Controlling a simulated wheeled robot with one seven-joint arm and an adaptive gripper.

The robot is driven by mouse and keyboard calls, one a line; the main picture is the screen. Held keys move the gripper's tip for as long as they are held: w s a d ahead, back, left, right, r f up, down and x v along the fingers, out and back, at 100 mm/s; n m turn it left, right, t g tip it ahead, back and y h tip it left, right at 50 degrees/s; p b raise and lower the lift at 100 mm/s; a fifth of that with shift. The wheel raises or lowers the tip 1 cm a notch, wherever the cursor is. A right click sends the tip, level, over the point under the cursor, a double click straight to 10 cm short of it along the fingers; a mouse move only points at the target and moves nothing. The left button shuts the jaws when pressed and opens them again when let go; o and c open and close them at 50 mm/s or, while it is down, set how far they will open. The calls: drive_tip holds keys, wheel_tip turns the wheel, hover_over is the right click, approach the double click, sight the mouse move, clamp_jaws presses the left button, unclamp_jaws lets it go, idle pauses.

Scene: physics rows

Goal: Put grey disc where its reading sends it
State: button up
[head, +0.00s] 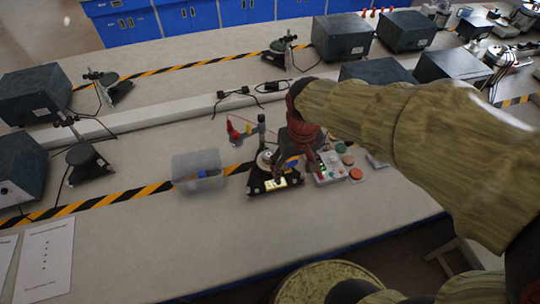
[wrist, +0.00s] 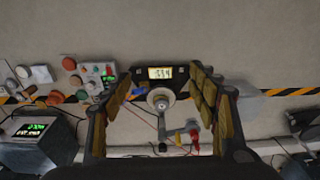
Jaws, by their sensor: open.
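A scale-like instrument with a lit yellow display (head: 283,182) stands on the bench; its display also shows in the wrist view (wrist: 160,72), its digits too small to read surely. A pale round piece with a grey centre (wrist: 160,97) sits on it; I cannot tell whether this is the grey disc or the pan. My gripper (wrist: 162,85) is open, its fingers either side of the instrument in the wrist view, with nothing held. In the head view my gripper (head: 300,160) partly hides the instrument's right side.
A translucent bin (head: 198,172) with something blue inside stands left. A grey panel (head: 328,176) with several coloured round pieces, including an orange one (head: 356,175), is to the right. A jointed stand with a red end (head: 233,131) rises behind. The front bench is clear.

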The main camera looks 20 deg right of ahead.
drive_tip(key=w+f+g, duration=0.2)
drive_tip(key=w+f, duration=1.1)
drive_tip(key=n+t, duration=0.2)
approach(269, 154)
drive_tip(key=shift+s+a+f, duration=0.15)
drive_tip(key=shift+s+f, duration=0.2)
drive_tip(key=shift+f, duration=0.05)
drive_tip(key=shift+w+r, duration=0.1)
drive_tip(key=shift+w, duration=0.25)
drive_tip(key=shift+w+f+b, duration=0.2)
drive_tip(key=shift+f, duration=1.7)
drive_tip(key=shift+w+f+b, duration=0.15)
drive_tip(key=shift+f, duration=1.75)
drive_tip(key=c, duration=0.3)
drive_tip(key=c, duration=0.9)
drive_tip(key=shift+r, duration=0.1)
drive_tip(key=shift+c, duration=0.2)
